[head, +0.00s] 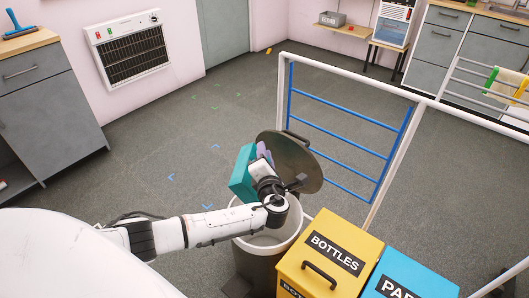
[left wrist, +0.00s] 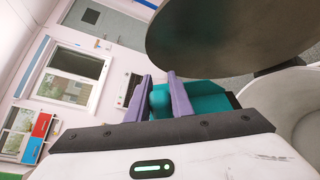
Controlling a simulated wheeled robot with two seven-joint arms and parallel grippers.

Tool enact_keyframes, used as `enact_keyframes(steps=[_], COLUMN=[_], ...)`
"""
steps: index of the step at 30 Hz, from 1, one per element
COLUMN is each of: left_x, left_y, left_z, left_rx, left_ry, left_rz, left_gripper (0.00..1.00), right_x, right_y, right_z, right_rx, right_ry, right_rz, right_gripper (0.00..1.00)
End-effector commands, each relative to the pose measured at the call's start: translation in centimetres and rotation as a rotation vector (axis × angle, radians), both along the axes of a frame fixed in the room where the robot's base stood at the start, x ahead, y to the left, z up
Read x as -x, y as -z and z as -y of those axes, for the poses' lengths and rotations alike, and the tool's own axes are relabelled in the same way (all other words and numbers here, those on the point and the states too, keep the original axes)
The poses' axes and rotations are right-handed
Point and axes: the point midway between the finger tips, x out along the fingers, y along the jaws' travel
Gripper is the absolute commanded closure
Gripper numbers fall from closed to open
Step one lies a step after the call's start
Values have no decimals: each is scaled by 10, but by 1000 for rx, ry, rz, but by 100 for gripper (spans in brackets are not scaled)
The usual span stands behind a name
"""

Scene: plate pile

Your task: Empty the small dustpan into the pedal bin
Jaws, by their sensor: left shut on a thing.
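The teal dustpan (head: 240,178) is held tilted above the pedal bin, near the raised lid. My left gripper (head: 263,150) is shut on it. In the left wrist view the purple fingers (left wrist: 165,98) close around its teal handle, and part of the teal pan (left wrist: 205,101) shows behind. The pedal bin (head: 256,264) is dark grey with a pale inside, open under my left wrist. Its round dark lid (head: 308,172) stands up; it fills the upper right of the left wrist view (left wrist: 225,35). The inside of the dustpan is hidden. My right gripper is not in view.
A yellow bottles bin (head: 345,235) and a blue bin (head: 425,276) stand right of the pedal bin. A white-framed rack with blue bars (head: 345,140) stands behind. A grey cabinet (head: 50,100) is at the left.

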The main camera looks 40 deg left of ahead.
Motion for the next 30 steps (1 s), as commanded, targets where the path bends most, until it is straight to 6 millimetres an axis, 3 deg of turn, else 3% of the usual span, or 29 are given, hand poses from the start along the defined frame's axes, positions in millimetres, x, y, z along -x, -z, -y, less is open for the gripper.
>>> enact_keyframes(steps=[30], left_x=[0], left_y=[11], left_z=[0], left_rx=[1], left_ry=[1], left_rz=[1], left_gripper=[100], right_x=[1], right_y=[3], right_z=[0], right_rx=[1], right_ry=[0], right_rz=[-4], right_gripper=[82])
